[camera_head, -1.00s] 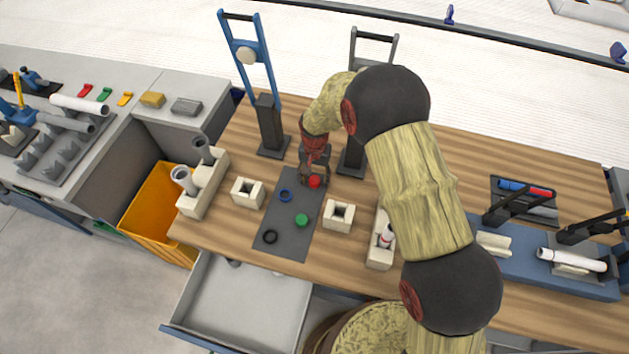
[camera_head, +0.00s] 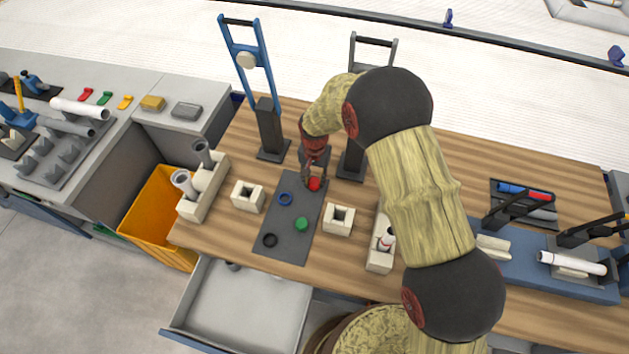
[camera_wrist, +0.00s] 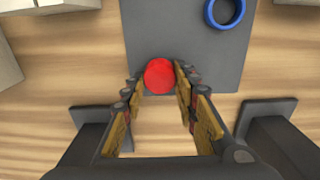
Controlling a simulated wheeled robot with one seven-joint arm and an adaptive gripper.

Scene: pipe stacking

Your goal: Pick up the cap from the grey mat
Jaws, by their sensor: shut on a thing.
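The red cap (camera_head: 314,184) is at the far end of the grey mat (camera_head: 284,237). In the wrist view the red cap (camera_wrist: 160,75) lies between the fingertips of my gripper (camera_wrist: 159,80), at the edge of the grey mat (camera_wrist: 188,45). My gripper (camera_head: 311,179) is low over the mat, shut on the red cap. I cannot tell whether the cap still touches the mat. A green cap (camera_head: 301,224), a blue ring (camera_head: 285,198) and a black ring (camera_head: 269,240) lie elsewhere on the mat. The blue ring (camera_wrist: 225,12) also shows in the wrist view.
Cream square blocks stand left (camera_head: 248,196) and right (camera_head: 339,218) of the mat. A blue-framed stand (camera_head: 265,130) rises behind it. A cream holder with pipes (camera_head: 204,190) stands at the left. An open drawer (camera_head: 245,305) is in front.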

